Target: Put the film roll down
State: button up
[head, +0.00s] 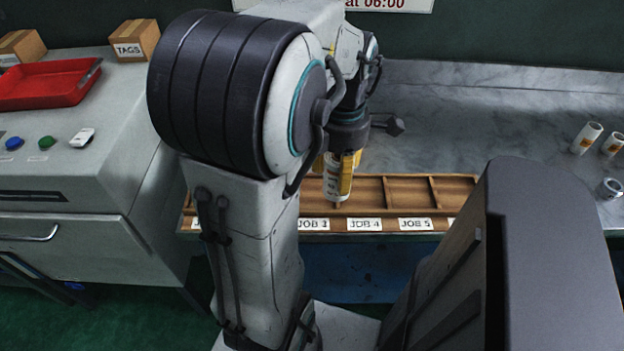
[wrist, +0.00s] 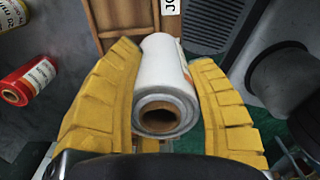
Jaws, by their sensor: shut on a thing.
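My gripper (wrist: 165,100) has two yellow fingers and is shut on a white film roll (wrist: 165,78) with a brown core, which lies between them in the wrist view. In the head view my gripper (head: 340,172) is over the wooden rack, and the film roll (head: 335,188) hangs upright below it, partly hidden by the fingers. The wooden rack (head: 420,207) has several compartments with JOB labels along its front. I cannot tell whether the roll touches the rack. My arm hides the rack's left part.
A grey counter (head: 480,120) extends behind the rack. A red tray (head: 48,86) and a TAGS box (head: 135,40) are on the left. The wrist view shows a red roll (wrist: 28,82) at its left edge.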

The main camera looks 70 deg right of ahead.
jog(key=shift+w+d+f+b, duration=0.15)
jog(key=shift+w+d+f, duration=0.5)
jog(key=shift+w+f, duration=0.6)
jog(key=shift+w+d+f+b, duration=0.15)
jog(key=shift+w+d+f, duration=0.65)
jog(key=shift+f, duration=0.75)
jog(key=shift+w+d+f+b, duration=0.15)
jog(key=shift+w+d+f, duration=0.4)
jog(key=shift+w+f, duration=0.7)
jog(key=shift+s+f, duration=0.15)
jog(key=shift+f, duration=0.05)
jog(key=shift+f, duration=0.15)
jog(key=o, duration=1.2)
notch_tip(320, 180, up, 12)
jog(key=p, duration=0.2)
jog(key=shift+r, duration=0.2)
jog(key=shift+a, duration=0.1)
